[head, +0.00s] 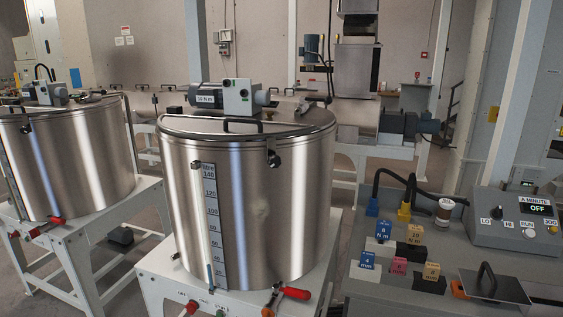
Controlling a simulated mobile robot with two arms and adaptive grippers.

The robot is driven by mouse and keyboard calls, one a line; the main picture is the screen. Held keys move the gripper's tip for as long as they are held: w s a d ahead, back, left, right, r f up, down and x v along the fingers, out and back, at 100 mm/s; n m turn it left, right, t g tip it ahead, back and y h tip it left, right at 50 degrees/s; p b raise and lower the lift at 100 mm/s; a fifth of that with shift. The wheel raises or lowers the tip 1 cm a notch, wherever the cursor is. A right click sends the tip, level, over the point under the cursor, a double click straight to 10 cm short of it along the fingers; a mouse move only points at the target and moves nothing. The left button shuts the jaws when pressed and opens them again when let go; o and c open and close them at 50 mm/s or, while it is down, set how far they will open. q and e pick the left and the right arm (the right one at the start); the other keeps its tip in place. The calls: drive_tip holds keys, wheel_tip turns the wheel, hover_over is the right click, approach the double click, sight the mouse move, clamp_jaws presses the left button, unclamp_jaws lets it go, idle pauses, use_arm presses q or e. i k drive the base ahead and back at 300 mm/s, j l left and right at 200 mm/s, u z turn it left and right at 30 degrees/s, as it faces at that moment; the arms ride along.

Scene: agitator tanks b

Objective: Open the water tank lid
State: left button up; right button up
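A large steel tank (285,200) with a litre scale (210,215) on its front stands in the middle. Its lid (190,128) lies flat and closed on the rim, with a dark bar handle (243,121) on its front part. A motor marked 10 N m (225,97) sits on top behind the handle. A similar steel tank (75,165) stands at the left, with its lid also down and a motor (45,93) on top. I cannot read any label saying which tank holds water. Neither of my grippers is in view.
The tanks stand on white frames (160,262) with red-handled valves (290,292) low in front.

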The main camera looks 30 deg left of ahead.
sight(199, 128)
drive_tip(key=u, duration=1.4)
